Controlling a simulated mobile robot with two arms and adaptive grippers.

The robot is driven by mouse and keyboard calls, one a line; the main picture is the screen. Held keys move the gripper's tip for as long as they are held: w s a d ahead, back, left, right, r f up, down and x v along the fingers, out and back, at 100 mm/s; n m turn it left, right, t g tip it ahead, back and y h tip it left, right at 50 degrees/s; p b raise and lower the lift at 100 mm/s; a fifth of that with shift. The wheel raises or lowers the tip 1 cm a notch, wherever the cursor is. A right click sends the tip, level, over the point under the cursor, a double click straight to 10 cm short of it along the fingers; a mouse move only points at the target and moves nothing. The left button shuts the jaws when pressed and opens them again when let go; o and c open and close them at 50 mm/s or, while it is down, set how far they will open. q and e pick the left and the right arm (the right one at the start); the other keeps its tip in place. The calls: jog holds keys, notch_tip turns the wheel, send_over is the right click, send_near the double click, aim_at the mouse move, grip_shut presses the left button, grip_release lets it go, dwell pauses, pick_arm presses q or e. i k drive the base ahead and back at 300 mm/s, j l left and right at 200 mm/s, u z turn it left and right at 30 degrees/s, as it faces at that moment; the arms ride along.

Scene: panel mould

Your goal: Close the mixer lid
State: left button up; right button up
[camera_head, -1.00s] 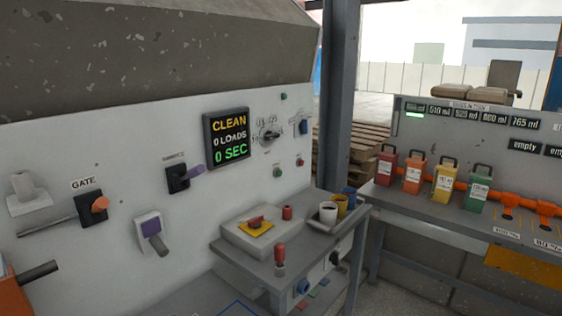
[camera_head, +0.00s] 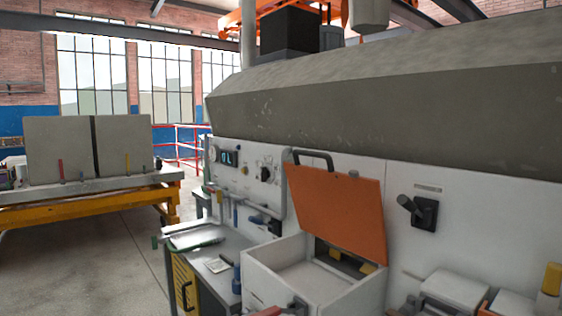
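The mixer lid is an orange panel (camera_head: 340,210) with a dark handle (camera_head: 311,158) along its top edge. It stands open, tilted up and leaning back against the white machine front. Below it is a white box-shaped hopper (camera_head: 262,275), its top uncovered, with a pale inner surface and a dark gap with yellowish parts at the back. A small dark and red part (camera_head: 290,309) at the hopper's lower front is cut off by the frame, and I cannot tell what it is. I make out neither of my grippers in this view.
A lever on a black plate (camera_head: 423,212) sits right of the lid. A grey side table (camera_head: 205,252) with small tools stands left of the hopper. A yellow-framed bench (camera_head: 90,210) with upright grey panels is farther left. Open floor (camera_head: 110,275) lies between.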

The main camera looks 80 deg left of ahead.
aim_at(345, 211)
jog(key=u, duration=2.25)
